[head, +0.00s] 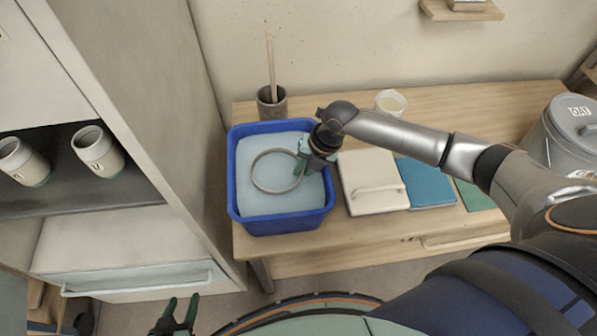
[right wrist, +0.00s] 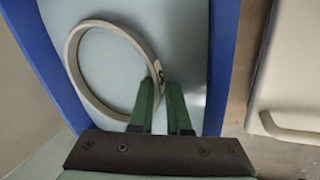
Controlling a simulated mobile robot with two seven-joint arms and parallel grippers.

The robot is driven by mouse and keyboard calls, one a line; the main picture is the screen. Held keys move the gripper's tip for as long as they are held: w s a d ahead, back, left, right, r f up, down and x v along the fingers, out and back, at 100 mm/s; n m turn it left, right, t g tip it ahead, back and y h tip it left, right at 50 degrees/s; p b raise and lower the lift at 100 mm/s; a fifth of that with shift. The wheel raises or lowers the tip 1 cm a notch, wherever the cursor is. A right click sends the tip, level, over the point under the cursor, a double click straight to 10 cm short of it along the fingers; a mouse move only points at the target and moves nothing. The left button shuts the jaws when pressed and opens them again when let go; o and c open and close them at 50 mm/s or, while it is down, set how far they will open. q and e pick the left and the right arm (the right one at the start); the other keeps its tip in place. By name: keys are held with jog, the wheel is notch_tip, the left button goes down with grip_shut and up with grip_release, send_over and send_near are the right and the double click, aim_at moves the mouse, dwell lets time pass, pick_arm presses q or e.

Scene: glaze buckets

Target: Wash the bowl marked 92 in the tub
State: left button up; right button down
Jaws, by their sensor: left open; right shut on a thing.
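The blue tub (head: 285,227) stands at the left end of the wooden table and holds pale blue water (head: 258,205). A bowl (head: 254,179) is down in the water, and only its grey-beige rim shows as a ring. My right gripper (head: 304,166) is shut on the right side of the bowl's rim. In the right wrist view the fingers (right wrist: 161,96) meet the bowl's rim (right wrist: 73,57) beside a small dark mark too small to read. My left gripper (head: 176,314) is open and empty, low at the left, away from the table.
A dark cup (head: 272,108) with a wooden stick stands behind the tub. Right of it lie a cream lidded box (head: 372,168), a blue tile (head: 426,183) and a green one (head: 475,194). A pale cup (head: 390,101) and a grey lidded bucket (head: 572,140) stand further right. Marked cups (head: 97,150) sit on the left shelf.

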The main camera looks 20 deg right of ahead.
jog(key=shift+d, duration=0.8)
jog(key=shift+a, duration=0.15)
jog(key=shift+a, duration=1.05)
jog(key=shift+d, duration=0.15)
jog(key=shift+d, duration=1.05)
jog(key=shift+r, duration=0.1)
